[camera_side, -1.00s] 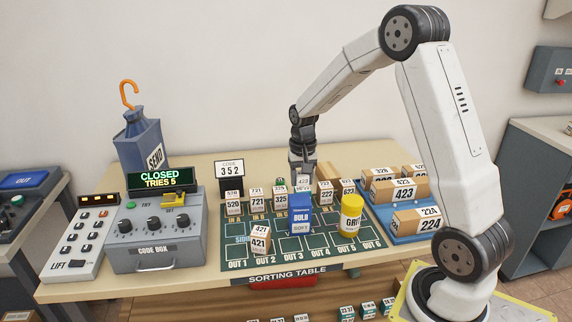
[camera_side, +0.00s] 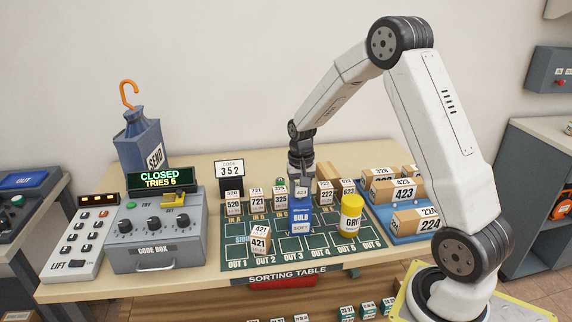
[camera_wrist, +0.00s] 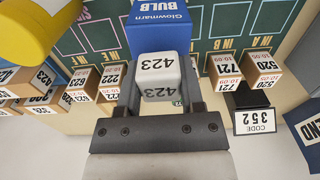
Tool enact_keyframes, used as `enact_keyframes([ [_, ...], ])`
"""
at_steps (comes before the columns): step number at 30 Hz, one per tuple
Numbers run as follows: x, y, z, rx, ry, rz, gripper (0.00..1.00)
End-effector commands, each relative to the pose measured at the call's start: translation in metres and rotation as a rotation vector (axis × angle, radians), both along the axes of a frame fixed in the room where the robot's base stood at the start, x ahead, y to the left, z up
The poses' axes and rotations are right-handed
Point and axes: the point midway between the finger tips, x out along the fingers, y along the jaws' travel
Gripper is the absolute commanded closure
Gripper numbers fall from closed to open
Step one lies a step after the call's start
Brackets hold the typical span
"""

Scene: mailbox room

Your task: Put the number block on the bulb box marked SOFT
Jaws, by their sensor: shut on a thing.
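My gripper (camera_wrist: 160,98) is shut on a white number block (camera_wrist: 158,78) marked 423, which sits between the two fingers. In the side view the block (camera_side: 301,191) is small, right at the upper edge of the blue bulb box. The bulb box (camera_side: 300,219) stands upright on the green sorting mat, marked BULB and SOFT. In the wrist view the bulb box (camera_wrist: 158,38) shows its blue face just beyond the block. I cannot tell whether the block touches the box. My gripper (camera_side: 301,178) partly hides what is behind it.
A yellow jar (camera_side: 351,216) stands right of the box. Several small parcels stand around, including one marked 421 (camera_side: 260,240) at front left. A blue tray (camera_side: 402,236) holds larger parcels at right. The code box (camera_side: 155,228) and a code card (camera_side: 230,171) stand left.

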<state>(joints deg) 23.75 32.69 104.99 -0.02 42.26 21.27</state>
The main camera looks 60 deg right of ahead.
Motion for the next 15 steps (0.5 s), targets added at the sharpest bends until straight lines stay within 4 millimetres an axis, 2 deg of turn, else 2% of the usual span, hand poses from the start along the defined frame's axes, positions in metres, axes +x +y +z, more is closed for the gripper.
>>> enact_keyframes([
  [2, -0.0001, 0.0000, -0.0020, 0.001, 0.001, 0.000, 1.00],
  [3, -0.0001, 0.0001, -0.0016, 0.000, 0.000, 0.000, 0.39],
  [5, -0.0001, 0.0001, -0.0015, 0.000, 0.000, 0.000, 0.19],
  [6, -0.0001, 0.0001, -0.0015, 0.000, 0.000, 0.000, 0.16],
  [15, 0.0000, 0.0000, -0.0010, 0.000, 0.000, 0.000, 0.16],
])
